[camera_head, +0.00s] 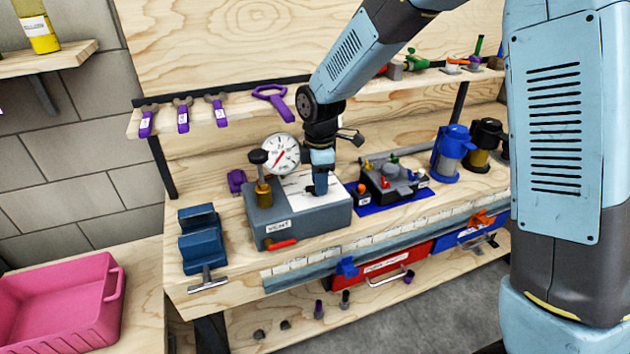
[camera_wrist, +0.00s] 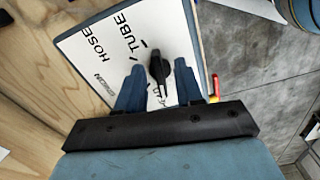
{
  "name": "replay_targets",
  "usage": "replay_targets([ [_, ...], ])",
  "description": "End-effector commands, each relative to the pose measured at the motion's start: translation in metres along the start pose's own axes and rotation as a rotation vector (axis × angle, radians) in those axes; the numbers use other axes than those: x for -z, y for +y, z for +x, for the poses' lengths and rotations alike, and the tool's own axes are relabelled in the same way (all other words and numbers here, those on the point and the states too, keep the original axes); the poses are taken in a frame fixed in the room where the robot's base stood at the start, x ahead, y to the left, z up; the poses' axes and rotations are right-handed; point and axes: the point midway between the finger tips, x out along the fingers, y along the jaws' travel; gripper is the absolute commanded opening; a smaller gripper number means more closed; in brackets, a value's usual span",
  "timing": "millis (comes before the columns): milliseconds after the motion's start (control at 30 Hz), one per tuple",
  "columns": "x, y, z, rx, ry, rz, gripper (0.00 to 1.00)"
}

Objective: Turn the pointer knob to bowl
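The black pointer knob (camera_wrist: 158,70) sits on a white label plate (camera_wrist: 105,62) in the wrist view. The plate reads HOSE and TUBE; more lettering by the knob is partly hidden by a finger. The knob lies roughly along the picture's vertical; I cannot tell which end is the pointer. My gripper (camera_wrist: 159,82) is open, one finger on each side of the knob, with gaps visible. In the head view my gripper (camera_head: 320,188) points down over the white top of the grey box (camera_head: 315,217); the knob is hidden there.
A dial gauge (camera_head: 281,152) and brass fitting (camera_head: 264,193) stand at the box's left, with a red-handled lever (camera_head: 281,245) in front. A blue vise (camera_head: 202,240) is further left. A valve block (camera_head: 393,180) on a blue mat and a blue filter (camera_head: 452,152) stand right.

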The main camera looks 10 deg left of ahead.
Motion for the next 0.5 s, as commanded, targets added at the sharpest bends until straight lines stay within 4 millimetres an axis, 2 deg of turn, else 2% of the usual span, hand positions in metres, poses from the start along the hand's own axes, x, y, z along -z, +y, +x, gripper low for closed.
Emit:
replay_targets([
  [367, 0.0000, -0.0002, 0.0042, 0.000, 0.000, 0.000, 0.35],
  [500, 0.0001, -0.0002, 0.0041, 0.000, 0.000, 0.000, 0.22],
])
